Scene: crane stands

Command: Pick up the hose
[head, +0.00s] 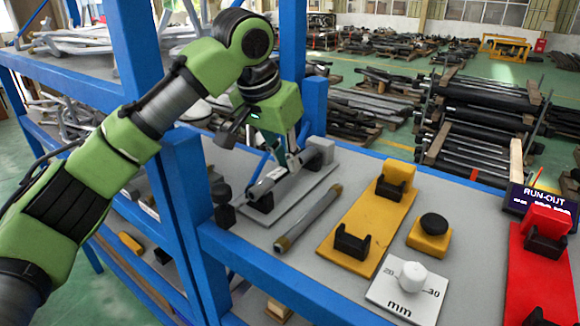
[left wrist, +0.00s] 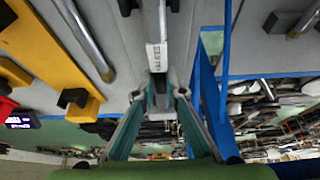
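A slim grey tube with brownish ends (head: 308,218), the only hose-like thing I make out, lies loose on the grey table top. It also shows at the upper left of the left wrist view (left wrist: 88,40). My left gripper (head: 291,160) is behind and left of it, apart from it, pointing down at a light grey bar with a white label (head: 268,182). In the left wrist view its teal fingertips (left wrist: 167,93) are at this bar's near end (left wrist: 157,58). Whether they grip it is not clear. My right gripper is not in view.
A yellow plate (head: 345,240) with black cradles stands right of the tube. Beyond it are a yellow block with a black knob (head: 431,233), a white gauge plate (head: 405,298) and a red stand (head: 540,275). Blue posts (head: 185,200) rise at the left.

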